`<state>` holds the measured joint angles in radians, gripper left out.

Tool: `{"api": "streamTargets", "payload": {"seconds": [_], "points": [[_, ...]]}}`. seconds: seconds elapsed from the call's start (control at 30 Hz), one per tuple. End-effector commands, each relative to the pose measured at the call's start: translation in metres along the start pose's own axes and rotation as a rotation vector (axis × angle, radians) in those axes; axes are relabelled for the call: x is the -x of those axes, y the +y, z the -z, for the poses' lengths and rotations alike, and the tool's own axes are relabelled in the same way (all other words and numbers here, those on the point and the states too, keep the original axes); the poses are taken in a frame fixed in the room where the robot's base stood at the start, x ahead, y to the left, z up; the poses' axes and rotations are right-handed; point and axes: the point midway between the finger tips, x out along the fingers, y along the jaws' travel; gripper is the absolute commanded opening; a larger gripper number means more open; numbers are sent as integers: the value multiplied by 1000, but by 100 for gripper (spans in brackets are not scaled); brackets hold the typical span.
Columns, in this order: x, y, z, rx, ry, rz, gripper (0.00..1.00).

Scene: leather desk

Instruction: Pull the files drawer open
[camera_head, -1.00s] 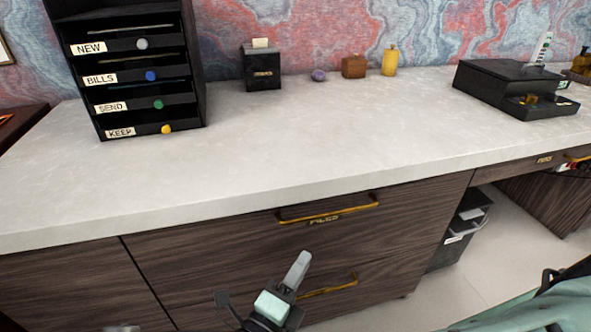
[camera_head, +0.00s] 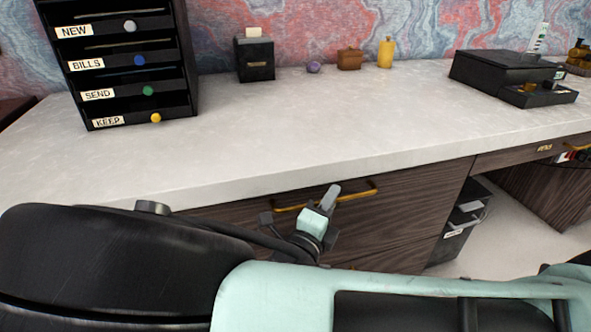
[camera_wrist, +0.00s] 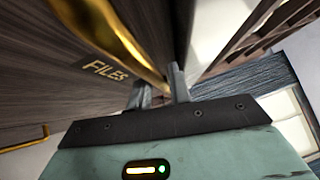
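The files drawer (camera_head: 400,210) is a dark wood front under the pale desktop, and it looks shut. Its brass handle (camera_head: 362,193) runs along the top of the front. In the wrist view, the FILES label (camera_wrist: 106,72) and the gold handle (camera_wrist: 122,35) are close by. My gripper (camera_head: 322,203) is at the handle in the head view and covers part of it. In the wrist view, the two grey fingers of my gripper (camera_wrist: 158,92) stand apart, with the handle's near end reaching between them. Whether they touch it is unclear.
My arm hides the lower part of the cabinet. A dark bin (camera_head: 458,230) stands right of the drawer. The desktop (camera_head: 300,125) holds a letter sorter (camera_head: 188,60), a small black box (camera_head: 255,60) and a black organizer (camera_head: 505,70). Pale floor (camera_head: 510,232) shows at the right.

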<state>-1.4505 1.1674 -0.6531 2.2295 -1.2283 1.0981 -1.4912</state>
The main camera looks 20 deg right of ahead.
Motion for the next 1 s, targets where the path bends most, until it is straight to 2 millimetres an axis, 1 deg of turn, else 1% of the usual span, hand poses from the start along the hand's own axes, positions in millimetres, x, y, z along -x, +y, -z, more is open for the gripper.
{"api": "streamTargets", "payload": {"seconds": [0.13, 0.17, 0.2, 0.23, 0.47, 0.67, 0.87, 1.0], "points": [[0, 0, 0, 0, 0, 0, 20], [0, 0, 0, 0, 0, 0, 14], [0, 0, 0, 0, 0, 0, 3], [0, 0, 0, 0, 0, 0, 0], [1, -1, 0, 0, 0, 0, 0], [8, -5, 7, 1, 0, -1, 0], [25, -13, 24, 5, -1, -2, 0], [40, -17, 39, 4, -1, -3, 0]]}}
